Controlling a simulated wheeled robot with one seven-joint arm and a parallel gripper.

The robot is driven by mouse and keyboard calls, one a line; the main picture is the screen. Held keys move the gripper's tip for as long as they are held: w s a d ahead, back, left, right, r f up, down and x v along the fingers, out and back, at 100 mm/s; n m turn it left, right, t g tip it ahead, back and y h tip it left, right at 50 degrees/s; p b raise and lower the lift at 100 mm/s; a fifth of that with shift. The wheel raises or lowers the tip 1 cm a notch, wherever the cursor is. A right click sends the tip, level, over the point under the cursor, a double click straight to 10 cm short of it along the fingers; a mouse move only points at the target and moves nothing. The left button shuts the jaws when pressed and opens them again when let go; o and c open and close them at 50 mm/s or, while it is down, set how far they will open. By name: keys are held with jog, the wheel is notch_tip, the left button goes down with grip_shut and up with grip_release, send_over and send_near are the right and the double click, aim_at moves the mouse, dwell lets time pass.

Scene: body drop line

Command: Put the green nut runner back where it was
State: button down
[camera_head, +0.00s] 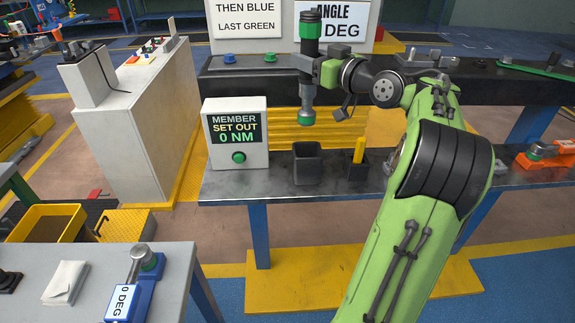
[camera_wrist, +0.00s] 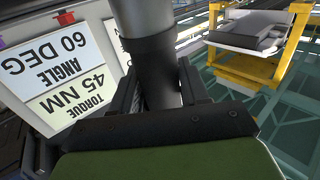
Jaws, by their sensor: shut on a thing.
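The green nut runner (camera_head: 311,30) is a black upright tool with a green band near its top and a green ring around its lower head. My gripper (camera_head: 306,64) is shut on its dark shaft and holds it about vertical above the bench. In the wrist view the nut runner (camera_wrist: 150,50) stands between the jaws (camera_wrist: 158,92). Below it in the head view is a black open-topped square holder (camera_head: 307,164). The tool's lower end is apart from the holder, above its rim. I cannot see the holder's bottom.
A dark shelf (camera_head: 270,84) runs behind. Bare bench (camera_head: 245,187) lies in front.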

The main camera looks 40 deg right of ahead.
jog(key=shift+f, duration=0.15)
jog(key=b, duration=0.2)
send_over(312, 113)
notch_tip(312, 113, down, 4)
jog(key=shift+f, duration=0.1)
jog(key=f, duration=0.2)
jog(key=f+b, duration=0.1)
jog(key=f, duration=0.2)
jog(key=f+b, duration=0.1)
jog(key=f, duration=0.2)
jog(key=shift+w+f, duration=0.15)
jog(key=shift+w, duration=0.1)
notch_tip(312, 113, down, 4)
jog(key=shift+f+b, duration=0.2)
jog(key=shift+b, duration=0.5)
jog(key=c, duration=0.6)
grip_release()
jog(key=shift+o, duration=0.2)
